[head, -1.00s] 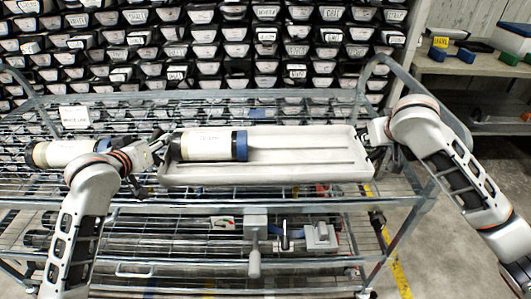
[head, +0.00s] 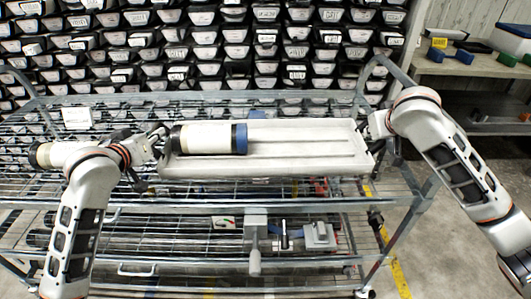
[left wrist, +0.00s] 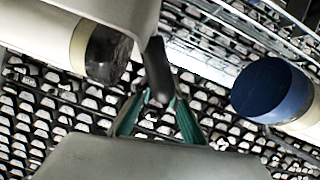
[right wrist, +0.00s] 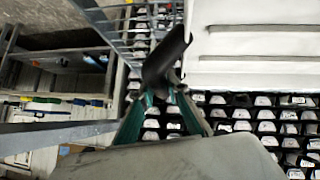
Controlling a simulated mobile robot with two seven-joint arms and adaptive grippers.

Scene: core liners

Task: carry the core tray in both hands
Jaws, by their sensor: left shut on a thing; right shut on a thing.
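The core tray (head: 300,170) is a long, pale grey tray, roughly level above the top of the wire cart. A cream core liner (head: 205,139) with a dark left end and blue right end lies in its left half. My left gripper (head: 157,143) is shut on the tray's dark left handle, which shows in the left wrist view (left wrist: 157,70). My right gripper (head: 373,142) is shut on the dark right handle, clear in the right wrist view (right wrist: 165,60). The tray's pale underside or wall (right wrist: 250,50) fills that view's upper right.
A second liner (head: 60,154) lies on the cart's left side, behind my left arm; its blue end (left wrist: 268,90) shows in the left wrist view. The cart's rail (head: 385,75) rises near my right arm. A rack of labelled liners stands behind. Floor is open at right.

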